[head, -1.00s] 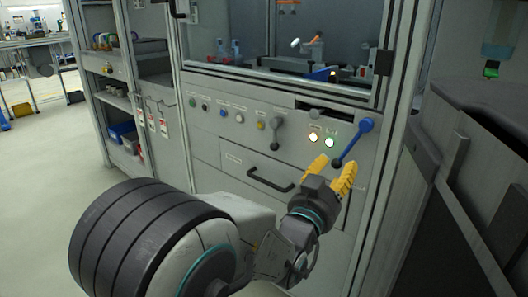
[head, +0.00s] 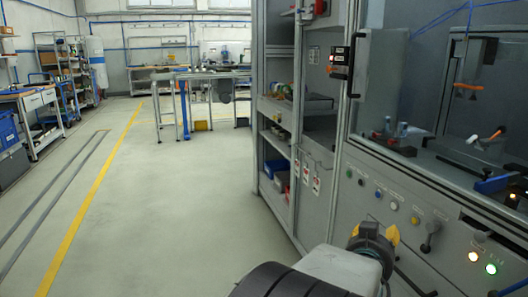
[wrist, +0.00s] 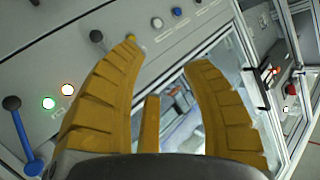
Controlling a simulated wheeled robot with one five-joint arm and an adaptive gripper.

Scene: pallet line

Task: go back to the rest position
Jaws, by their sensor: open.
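My gripper (wrist: 165,60) has yellow ribbed fingers spread apart in the wrist view, with nothing between them. Its yellow fingers also show at the lower right of the head view (head: 372,240), partly hidden by my arm. The gripper is in front of the machine's grey control panel (head: 400,205), and I cannot tell the exact gap. In the wrist view the panel, the lit buttons and a blue-handled lever (wrist: 22,135) lie to the left of the fingers.
The machine cabinet with its window (head: 440,100) fills the right side. Open shelves (head: 282,115) stand left of it. The floor (head: 165,200) at left is clear, with a yellow line (head: 85,205). Workbenches (head: 205,75) stand farther back.

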